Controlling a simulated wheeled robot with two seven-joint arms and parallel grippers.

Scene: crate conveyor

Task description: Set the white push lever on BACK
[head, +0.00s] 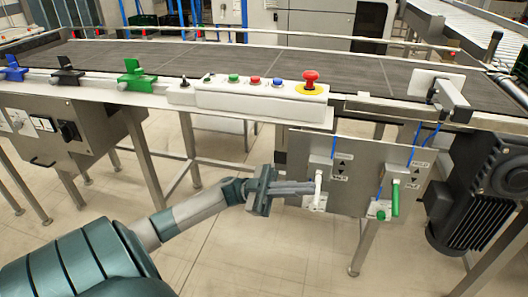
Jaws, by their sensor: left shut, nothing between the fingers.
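The white push lever (318,183) stands upright on a grey panel (353,196) below the conveyor, at right of centre. Its white base plate is at its lower end. A label with arrow marks is beside its top, too small to read. My left gripper (306,187) reaches in from the left with its fingers shut and nothing between them. Its fingertips are right at the left side of the lever; I cannot tell whether they touch. My right gripper is not in view.
A green lever (395,198) is on the same panel to the right. A control box (255,98) with coloured buttons and a red mushroom button (310,78) sits above. A black motor (485,185) is at the right. The floor in front is clear.

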